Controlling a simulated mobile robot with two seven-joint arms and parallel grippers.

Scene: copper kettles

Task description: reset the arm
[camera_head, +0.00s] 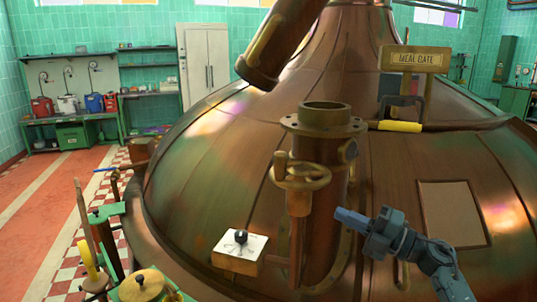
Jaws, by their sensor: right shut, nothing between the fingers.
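My right gripper (350,217) is in the lower right of the head view, its arm reaching in from the bottom right corner. Its blue fingers are shut and empty, pointing left. In the picture they lie just right of the brass vertical pipe (322,180); I cannot tell whether they touch it. My left arm and gripper are not in view.
A large copper kettle (215,165) fills the middle. A yellow-handled lever (400,126) sits under the "MEAL GATE" sign (416,58). Red floor (45,220) lies open at left.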

